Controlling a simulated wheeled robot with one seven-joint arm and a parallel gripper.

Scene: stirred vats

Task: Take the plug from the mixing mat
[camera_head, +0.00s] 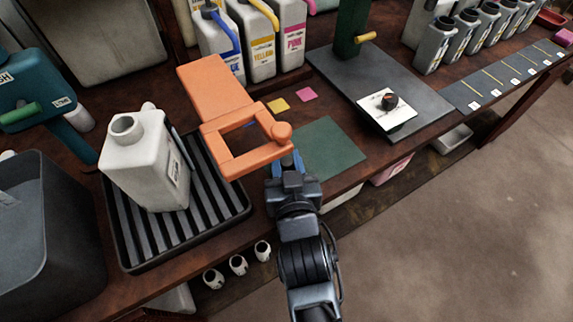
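A dark green mat (336,146) lies flat near the table's front edge. I take it for the mixing mat, and no plug can be made out on its visible part. My gripper (285,163) is at the mat's left edge, its blue fingers pointing away from me. An orange frame (233,163) with a round knob (281,132) is right beyond the fingertips and overlaps them in view. I cannot tell whether the fingers touch it or hold anything.
A white jug (150,165) stands on a black ridged tray (122,235) at left. A dark bin (75,275) is at lower left. Labelled jugs (258,42) stand behind.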

